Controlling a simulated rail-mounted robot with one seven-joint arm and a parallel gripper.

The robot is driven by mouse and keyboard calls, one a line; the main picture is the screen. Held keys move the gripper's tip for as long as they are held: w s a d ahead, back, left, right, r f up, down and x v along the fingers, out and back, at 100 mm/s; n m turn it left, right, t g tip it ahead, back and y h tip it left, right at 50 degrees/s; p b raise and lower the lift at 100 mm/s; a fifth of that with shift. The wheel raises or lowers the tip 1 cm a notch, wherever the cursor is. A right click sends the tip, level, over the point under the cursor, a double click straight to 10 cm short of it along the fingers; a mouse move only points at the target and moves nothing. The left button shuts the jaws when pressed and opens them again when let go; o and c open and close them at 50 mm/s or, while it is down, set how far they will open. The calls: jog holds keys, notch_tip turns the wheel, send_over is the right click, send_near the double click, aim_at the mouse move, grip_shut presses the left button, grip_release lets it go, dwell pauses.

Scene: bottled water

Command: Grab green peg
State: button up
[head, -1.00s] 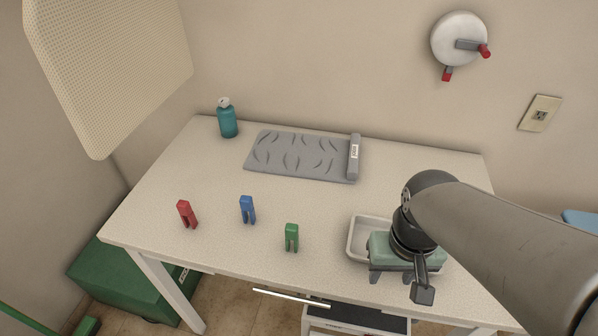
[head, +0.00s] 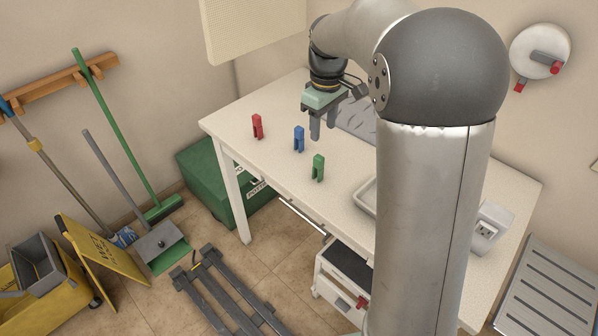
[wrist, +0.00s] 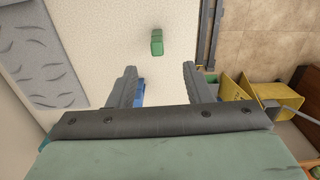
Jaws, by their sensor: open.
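The green peg (head: 318,168) stands upright on the table near its front edge, to the right of the other pegs. It also shows in the wrist view (wrist: 157,42), ahead of the fingertips and apart from them. My gripper (head: 322,130) is open and empty above the table, behind the green peg and to the right of the blue peg (head: 299,139). In the wrist view my gripper (wrist: 158,72) has its two fingers spread, with the blue peg (wrist: 140,92) partly hidden by the left finger. The red peg (head: 257,126) stands further left.
The white table (head: 270,165) has free room around the green peg. A grey mat (head: 357,120) lies behind my gripper. A white tray (head: 366,196) sits to the right, partly hidden by my arm. A green box (head: 215,185) stands on the floor at left.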

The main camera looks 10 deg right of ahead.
aim_at(321, 159)
jog(key=f+p, duration=0.1)
jog(key=f, duration=1.1)
jog(key=shift+w, duration=0.2)
jog(key=shift+w+a+f+p, duration=0.15)
jog(key=shift+f+p, duration=0.15)
jog(key=shift+f, duration=0.55)
jog(key=shift+w+d+f+p, duration=0.1)
jog(key=shift+f+p, duration=0.15)
jog(key=shift+f, duration=0.65)
jog(key=shift+w+a+f+p, duration=0.15)
jog(key=shift+f+p, duration=0.15)
jog(key=shift+f, duration=0.55)
jog(key=shift+d, duration=0.1)
jog(key=shift+c, duration=0.3)
grip_shut()
